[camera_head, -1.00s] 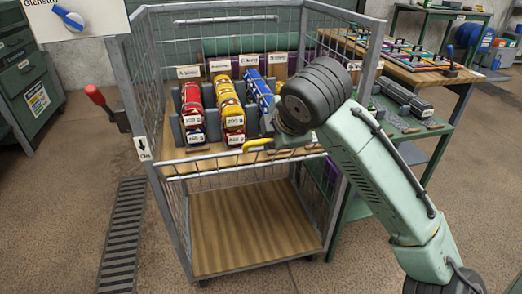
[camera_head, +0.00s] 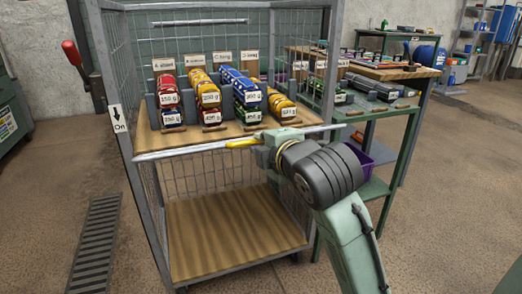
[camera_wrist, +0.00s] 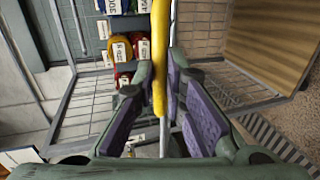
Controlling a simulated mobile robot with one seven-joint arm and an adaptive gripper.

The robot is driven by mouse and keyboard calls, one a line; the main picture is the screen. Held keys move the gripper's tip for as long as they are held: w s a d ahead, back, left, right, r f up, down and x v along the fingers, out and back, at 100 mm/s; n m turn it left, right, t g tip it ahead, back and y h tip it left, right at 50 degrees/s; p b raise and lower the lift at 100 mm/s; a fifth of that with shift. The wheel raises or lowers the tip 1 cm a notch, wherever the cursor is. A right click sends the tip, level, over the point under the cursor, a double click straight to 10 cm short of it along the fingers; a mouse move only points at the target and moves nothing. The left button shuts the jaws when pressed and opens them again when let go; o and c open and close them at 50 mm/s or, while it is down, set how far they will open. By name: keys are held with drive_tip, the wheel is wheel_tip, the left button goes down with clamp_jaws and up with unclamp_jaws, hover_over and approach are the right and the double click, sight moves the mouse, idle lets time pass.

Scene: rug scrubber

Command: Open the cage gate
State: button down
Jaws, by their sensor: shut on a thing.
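The wire cage (camera_head: 118,100) stands in front of me with an open front above and a bare wooden floor below. The gate's pale top rail (camera_head: 190,150) runs across the front at shelf height, with wire mesh under it. Its right end overlaps the right post in the head view. The yellow handle (camera_head: 243,143) is on this rail. My gripper (camera_head: 266,148) is shut on the handle from the right side. In the wrist view, the yellow handle (camera_wrist: 159,60) runs between the purple pads of my gripper (camera_wrist: 164,95). The gripped part is partly hidden.
Several coloured weighted packs (camera_head: 210,95) stand on the cage's wooden shelf (camera_head: 150,140). A green table (camera_head: 375,112) with tools stands close on the right. A floor grate (camera_head: 92,245) lies at left.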

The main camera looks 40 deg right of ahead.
wheel_tip(320, 180, down, 7)
drive_tip(key=s+b, duration=0.1)
drive_tip(key=b, duration=0.3)
drive_tip(key=shift+s+a+b, duration=0.15)
drive_tip(key=shift+a+b, duration=0.05)
drive_tip(key=shift+b, duration=0.15)
drive_tip(key=shift+r, duration=0.1)
drive_tip(key=c, duration=1.9)
unclamp_jaws()
drive_tip(key=shift+o, duration=1.2)
